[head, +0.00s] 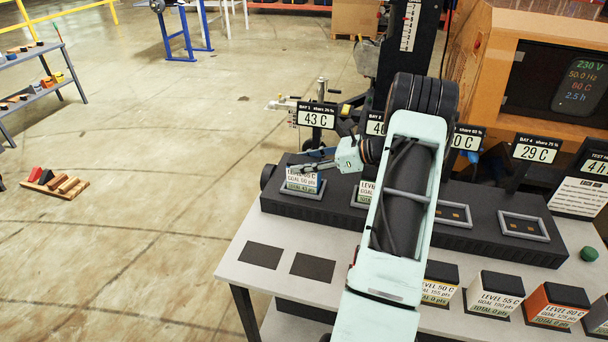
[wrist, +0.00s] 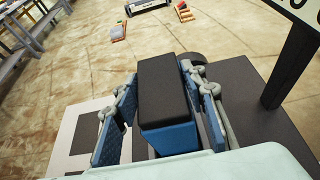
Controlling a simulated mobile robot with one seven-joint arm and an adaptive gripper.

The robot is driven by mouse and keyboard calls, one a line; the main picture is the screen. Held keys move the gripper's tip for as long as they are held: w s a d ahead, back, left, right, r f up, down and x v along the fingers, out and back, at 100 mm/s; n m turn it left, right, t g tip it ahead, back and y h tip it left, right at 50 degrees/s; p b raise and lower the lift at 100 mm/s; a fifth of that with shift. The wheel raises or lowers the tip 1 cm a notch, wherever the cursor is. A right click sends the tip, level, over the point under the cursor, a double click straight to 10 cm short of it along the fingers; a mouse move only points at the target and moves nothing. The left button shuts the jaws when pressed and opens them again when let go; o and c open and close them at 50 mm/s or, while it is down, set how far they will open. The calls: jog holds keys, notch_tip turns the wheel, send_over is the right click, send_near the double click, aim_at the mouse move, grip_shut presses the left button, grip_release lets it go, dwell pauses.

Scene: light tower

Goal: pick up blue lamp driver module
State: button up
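The blue lamp driver module (wrist: 166,138) has a black top and blue sides. In the wrist view it stands between the two fingers of my gripper (wrist: 163,115). The fingers are spread on either side of it. A gap shows on the left, while the right finger is very close and I cannot tell if it touches. In the head view, my gripper (head: 316,165) is over the module (head: 322,186) at the leftmost bay, under the 43 C display. Its upper part is partly hidden by the gripper there.
The black bay rack (head: 278,200) runs along the grey table (head: 240,285). Display signs (head: 317,116) rise behind the bays. Other modules (head: 495,293) stand along the front right. Two dark pads (head: 261,255) on the table are empty. A green button (head: 589,254) is at the right.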

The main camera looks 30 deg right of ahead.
grip_shut()
jog(key=shift+r, duration=0.2)
